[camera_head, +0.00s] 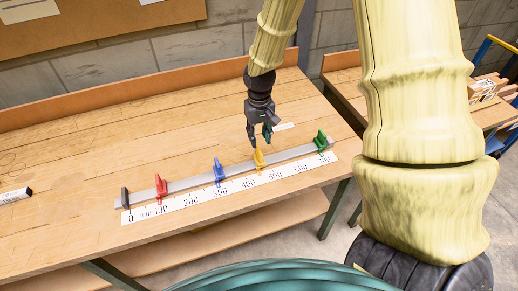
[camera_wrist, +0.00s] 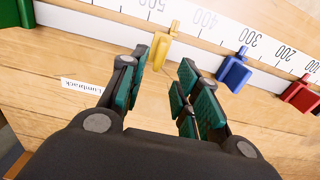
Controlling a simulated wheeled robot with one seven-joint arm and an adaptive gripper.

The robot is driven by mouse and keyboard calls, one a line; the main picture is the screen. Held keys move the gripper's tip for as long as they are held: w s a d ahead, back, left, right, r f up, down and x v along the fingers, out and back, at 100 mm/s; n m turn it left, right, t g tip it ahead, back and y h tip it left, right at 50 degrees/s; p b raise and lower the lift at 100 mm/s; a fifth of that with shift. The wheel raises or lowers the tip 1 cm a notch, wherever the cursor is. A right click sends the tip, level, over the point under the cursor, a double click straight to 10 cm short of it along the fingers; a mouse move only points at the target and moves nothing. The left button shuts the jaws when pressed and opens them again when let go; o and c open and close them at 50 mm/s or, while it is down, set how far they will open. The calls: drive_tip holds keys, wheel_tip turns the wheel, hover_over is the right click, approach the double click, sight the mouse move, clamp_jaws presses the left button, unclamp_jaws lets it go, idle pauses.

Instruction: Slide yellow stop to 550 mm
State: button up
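The yellow stop (camera_head: 259,158) sits on a grey rail (camera_head: 200,181) along a white millimetre scale (camera_head: 245,184), between the 400 and 500 marks. In the wrist view the yellow stop (camera_wrist: 163,48) lies just beyond my fingertips, in line with the gap between them. My gripper (camera_head: 259,141) is just above and behind the stop in the head view, apart from it as far as I can tell. In the wrist view my gripper (camera_wrist: 165,65) is open, its teal-padded fingers spread and nothing held. The 550 region of the scale is bare, right of the yellow stop in the head view.
A blue stop (camera_head: 219,171) stands near 300, a red stop (camera_head: 161,187) near 100, and a green stop (camera_head: 320,141) near 700. A dark end block (camera_head: 125,198) closes the rail's left end. A white label (camera_wrist: 82,86) lies on the wooden bench (camera_head: 80,210).

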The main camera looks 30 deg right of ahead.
sight(259, 150)
drive_tip(key=shift+f+p, duration=0.9)
drive_tip(key=shift+f, duration=3)
clamp_jaws()
